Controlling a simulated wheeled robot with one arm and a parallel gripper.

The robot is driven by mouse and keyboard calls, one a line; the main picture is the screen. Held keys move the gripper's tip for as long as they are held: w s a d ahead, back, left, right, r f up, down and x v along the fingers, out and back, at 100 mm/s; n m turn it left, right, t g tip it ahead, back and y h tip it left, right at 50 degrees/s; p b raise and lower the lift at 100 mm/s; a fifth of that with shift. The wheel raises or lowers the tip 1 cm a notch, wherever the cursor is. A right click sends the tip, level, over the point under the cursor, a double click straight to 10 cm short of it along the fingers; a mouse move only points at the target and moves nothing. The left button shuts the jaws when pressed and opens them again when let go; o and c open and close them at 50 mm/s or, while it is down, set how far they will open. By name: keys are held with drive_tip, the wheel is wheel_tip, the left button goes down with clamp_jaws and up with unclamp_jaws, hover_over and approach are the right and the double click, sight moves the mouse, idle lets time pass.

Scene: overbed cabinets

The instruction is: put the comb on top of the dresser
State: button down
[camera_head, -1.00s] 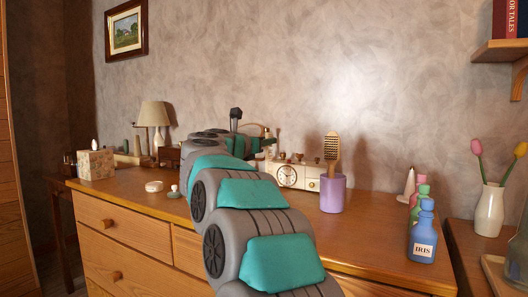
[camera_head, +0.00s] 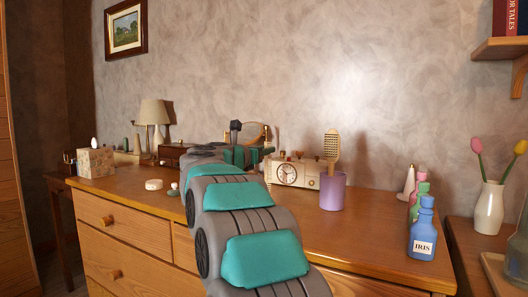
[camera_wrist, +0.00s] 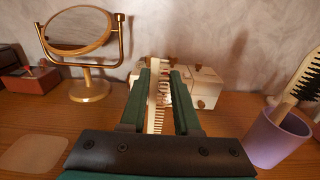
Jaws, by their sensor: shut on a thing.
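The comb (camera_wrist: 153,98) is pale and wooden, with its teeth showing between my fingers in the wrist view. My gripper (camera_wrist: 158,88) is shut on it, with one dark green finger on each side. In the head view my gripper is over the back of the dresser top, largely hidden by my own arm, and I cannot make out the comb there. The dresser (camera_head: 368,235) is wooden with a broad flat top; its bare top also shows in the wrist view (camera_wrist: 222,112). I cannot tell whether the comb touches it.
A purple cup (camera_head: 332,191) holding a hairbrush (camera_head: 331,147) stands right of my gripper. A cream clock radio (camera_head: 292,172) is behind, and a round mirror (camera_wrist: 80,28) stands to the left. Bottles (camera_head: 422,230) stand at the right end. The top between cup and bottles is clear.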

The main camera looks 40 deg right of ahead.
drive_tip(key=shift+f+b, duration=0.2)
drive_tip(key=shift+b, duration=0.1)
drive_tip(key=c, duration=0.6)
unclamp_jaws()
drive_tip(key=shift+c, duration=0.2)
drive_tip(key=shift+r, duration=0.2)
drive_tip(key=v, duration=1.2)
drive_tip(key=shift+b, duration=0.3)
